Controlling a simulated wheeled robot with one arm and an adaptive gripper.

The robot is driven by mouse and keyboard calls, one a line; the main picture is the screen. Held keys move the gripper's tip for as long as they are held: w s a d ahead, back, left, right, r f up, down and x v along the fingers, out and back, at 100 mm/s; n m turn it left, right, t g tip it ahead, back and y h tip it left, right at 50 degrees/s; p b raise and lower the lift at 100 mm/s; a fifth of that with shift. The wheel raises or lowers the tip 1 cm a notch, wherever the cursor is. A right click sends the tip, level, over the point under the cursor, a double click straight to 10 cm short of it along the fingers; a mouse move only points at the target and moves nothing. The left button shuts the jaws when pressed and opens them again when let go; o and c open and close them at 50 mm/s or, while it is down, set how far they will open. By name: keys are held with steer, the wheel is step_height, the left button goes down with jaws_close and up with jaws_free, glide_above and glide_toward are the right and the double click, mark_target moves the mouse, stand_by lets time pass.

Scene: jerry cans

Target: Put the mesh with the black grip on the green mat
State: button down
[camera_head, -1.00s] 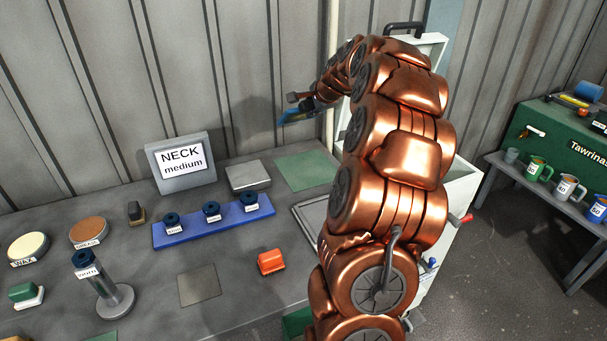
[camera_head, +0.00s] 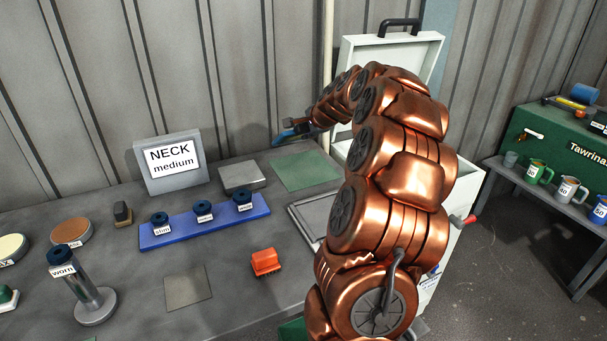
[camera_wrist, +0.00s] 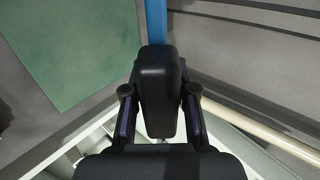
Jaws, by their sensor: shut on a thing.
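My gripper (camera_head: 308,124) is at the back of the bench, above the far side of the green mat (camera_head: 303,172). It is shut on the mesh with the black grip (camera_wrist: 160,90); the dark grip sits between the two fingers in the wrist view. A blue strip runs from it to the top edge there, and a blue part of the held thing (camera_head: 287,135) shows in the head view. The mesh face itself cannot be made out. The green mat lies flat and bare, and also shows at the upper left of the wrist view (camera_wrist: 70,50).
A grey block (camera_head: 239,175) stands left of the mat. The NECK medium sign (camera_head: 170,165) and a blue rack (camera_head: 205,222) are further left. An orange brush (camera_head: 264,262) and a grey square (camera_head: 188,288) lie in front. An open white case (camera_head: 385,65) stands to the right.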

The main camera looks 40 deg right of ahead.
steer(key=shift+f+b, duration=1.25)
steer(key=shift+f, duration=1.7)
steer(key=c, duration=1.1)
jaws_free()
